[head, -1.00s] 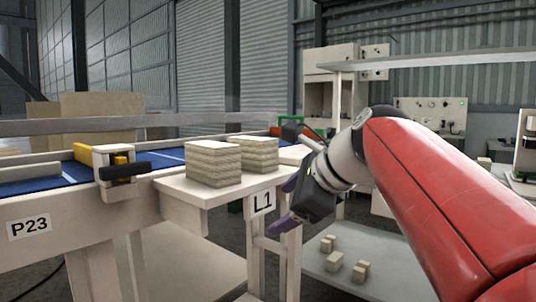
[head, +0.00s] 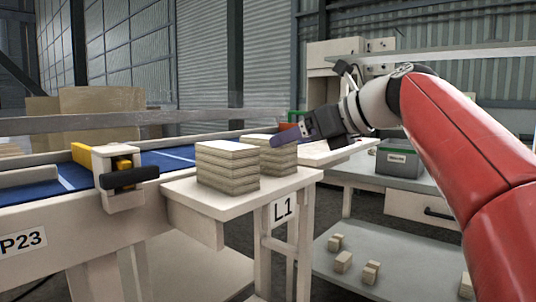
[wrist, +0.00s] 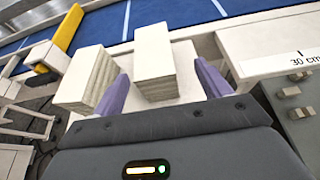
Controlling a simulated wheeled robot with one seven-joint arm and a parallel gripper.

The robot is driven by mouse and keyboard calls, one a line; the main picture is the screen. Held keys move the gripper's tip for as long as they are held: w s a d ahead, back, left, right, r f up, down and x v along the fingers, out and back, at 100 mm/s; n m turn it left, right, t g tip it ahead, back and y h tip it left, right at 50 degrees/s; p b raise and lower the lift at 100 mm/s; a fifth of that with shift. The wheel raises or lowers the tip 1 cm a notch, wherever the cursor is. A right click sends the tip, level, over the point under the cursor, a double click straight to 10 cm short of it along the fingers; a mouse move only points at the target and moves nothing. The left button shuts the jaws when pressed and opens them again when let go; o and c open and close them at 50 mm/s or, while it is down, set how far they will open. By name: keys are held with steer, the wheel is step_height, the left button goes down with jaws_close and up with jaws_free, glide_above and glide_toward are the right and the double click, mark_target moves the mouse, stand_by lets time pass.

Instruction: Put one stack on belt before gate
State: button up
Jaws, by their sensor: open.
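Two cream, layered stacks stand on the small white side table (head: 205,202) labelled L1. The near stack (head: 228,168) is at the left in the wrist view (wrist: 88,78). The far stack (head: 279,156) is partly hidden behind it in the head view. My gripper (head: 303,143) is open by the far stack, at the table's right side. In the wrist view its purple fingers point toward the far stack (wrist: 154,65), which shows between them; contact cannot be told. The blue belt (head: 160,160) runs behind the table. A yellow bar (head: 85,155), perhaps the gate, sits at its left.
A white post with a black block (head: 130,177) stands at the belt's near edge, left of the stacks. A ledge marked 30 cm (wrist: 275,45) lies right of my gripper. A grey bin (head: 398,160) and small blocks (head: 343,261) are farther right.

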mark_target(268, 154)
steer(key=x, duration=0.5)
steer(key=shift+s+a+f, duration=0.25)
steer(key=shift+s+f, duration=0.05)
steer(key=shift+f, duration=0.05)
steer(key=shift+c, duration=0.3)
steer(key=c, duration=1.2)
